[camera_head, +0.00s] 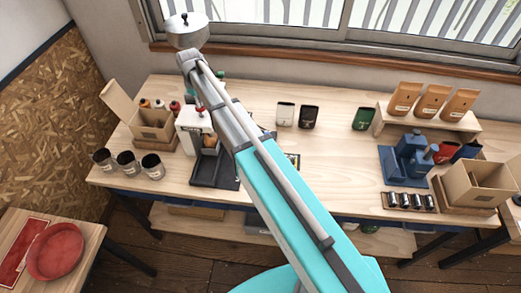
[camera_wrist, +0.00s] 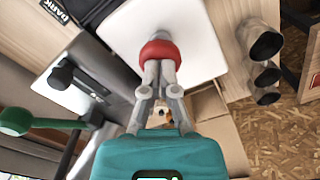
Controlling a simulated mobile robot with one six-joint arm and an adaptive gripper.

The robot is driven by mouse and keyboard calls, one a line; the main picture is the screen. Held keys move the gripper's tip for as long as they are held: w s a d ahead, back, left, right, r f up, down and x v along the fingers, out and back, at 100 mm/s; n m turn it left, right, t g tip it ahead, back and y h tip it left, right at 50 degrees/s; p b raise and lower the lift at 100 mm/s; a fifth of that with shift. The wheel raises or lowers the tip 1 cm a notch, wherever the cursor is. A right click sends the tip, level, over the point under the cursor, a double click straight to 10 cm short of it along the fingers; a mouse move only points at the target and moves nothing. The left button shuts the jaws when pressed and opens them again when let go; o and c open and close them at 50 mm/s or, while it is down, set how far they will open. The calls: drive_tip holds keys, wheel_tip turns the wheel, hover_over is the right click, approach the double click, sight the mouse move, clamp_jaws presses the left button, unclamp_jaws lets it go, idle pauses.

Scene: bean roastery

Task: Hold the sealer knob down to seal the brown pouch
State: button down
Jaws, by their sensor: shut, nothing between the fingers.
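The white sealer (camera_head: 190,127) stands at the left part of the long bench. Its red knob (camera_wrist: 160,52) is on top, over the white top face (camera_wrist: 190,25) in the wrist view. My gripper (camera_wrist: 160,68) is shut and empty, its fingertips at the knob and seemingly touching it. In the head view my gripper (camera_head: 198,104) is small above the sealer. How far down the knob is, I cannot tell. A brown pouch (camera_head: 210,143) shows partly at the sealer's right side, beside my arm; its lower part is hard to make out. No pouch shows clearly in the wrist view.
An open cardboard box (camera_head: 153,128) stands left of the sealer, with several bottles behind. Dark cups (camera_head: 127,163) stand at the bench's front left. A metal hopper (camera_head: 186,30) rises behind. More brown pouches (camera_head: 432,100) stand on a riser at right. The bench middle is mostly clear.

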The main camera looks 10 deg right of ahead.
drive_tip(key=shift+f+b, duration=1.05)
drive_tip(key=shift+f, duration=0.1)
drive_tip(key=shift+r, duration=0.25)
idle(1.2)
drive_tip(key=shift+r+p, duration=2.9)
drive_tip(key=shift+p, duration=0.25)
drive_tip(key=s+d+f+m+b, duration=0.4)
drive_tip(key=s+d+f+b, duration=0.3)
drive_tip(key=s+d, duration=0.4)
drive_tip(key=s+d+f+m+b, duration=0.4)
drive_tip(key=s+d+f+b, duration=0.4)
drive_tip(key=s+d, duration=0.3)
drive_tip(key=s, duration=0.4)
